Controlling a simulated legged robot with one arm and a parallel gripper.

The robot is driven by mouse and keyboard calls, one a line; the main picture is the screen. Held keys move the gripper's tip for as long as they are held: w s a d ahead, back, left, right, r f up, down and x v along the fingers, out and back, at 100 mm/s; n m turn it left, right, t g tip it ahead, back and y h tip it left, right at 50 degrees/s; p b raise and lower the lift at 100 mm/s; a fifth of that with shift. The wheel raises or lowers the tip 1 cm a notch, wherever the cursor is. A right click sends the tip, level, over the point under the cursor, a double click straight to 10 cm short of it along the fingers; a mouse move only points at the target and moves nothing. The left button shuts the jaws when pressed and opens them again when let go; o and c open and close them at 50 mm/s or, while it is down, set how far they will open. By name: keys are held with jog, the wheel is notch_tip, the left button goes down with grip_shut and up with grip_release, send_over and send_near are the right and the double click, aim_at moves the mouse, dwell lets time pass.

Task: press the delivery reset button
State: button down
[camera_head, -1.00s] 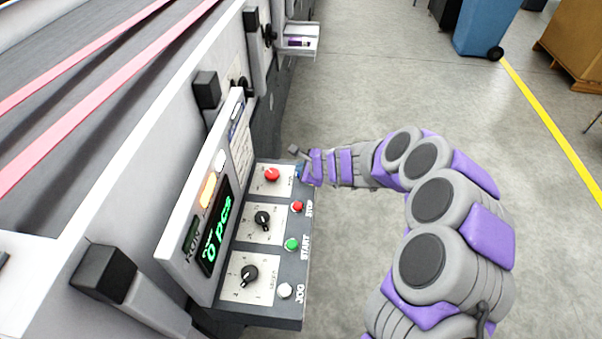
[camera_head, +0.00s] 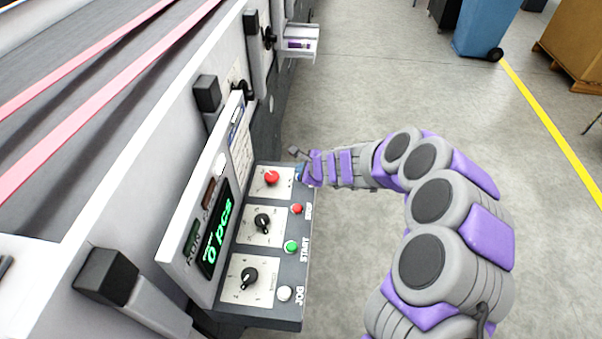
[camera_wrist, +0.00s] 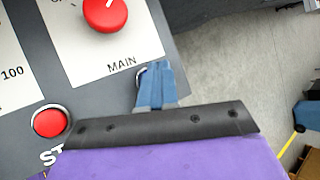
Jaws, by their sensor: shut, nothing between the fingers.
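The control panel (camera_head: 305,270) is a grey sloped box on the side of the machine, carrying knobs and buttons. My gripper (camera_head: 299,172) is at the panel's far right corner. In the wrist view its blue fingers (camera_wrist: 154,86) are shut and empty, with the tips at the panel beside the MAIN label. Part of a round rim (camera_wrist: 139,76) shows beside the fingertips; the rest of that button and any label are hidden. I cannot tell for certain whether the tips touch it. Above the panel, the display (camera_head: 217,228) shows green "0 pcs"; the amber lamp (camera_head: 208,193) beside it is dark.
The red MAIN knob (camera_head: 271,178) and red STOP button (camera_head: 297,209) are close to the gripper. The green START button (camera_head: 291,246) and white JOG button (camera_head: 284,293) are nearer. Open floor (camera_head: 350,90) lies right of the machine.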

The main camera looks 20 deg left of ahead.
jog(key=shift+r, duration=0.3)
jog(key=shift+r+p, duration=2.3)
jog(key=shift+r, duration=0.2)
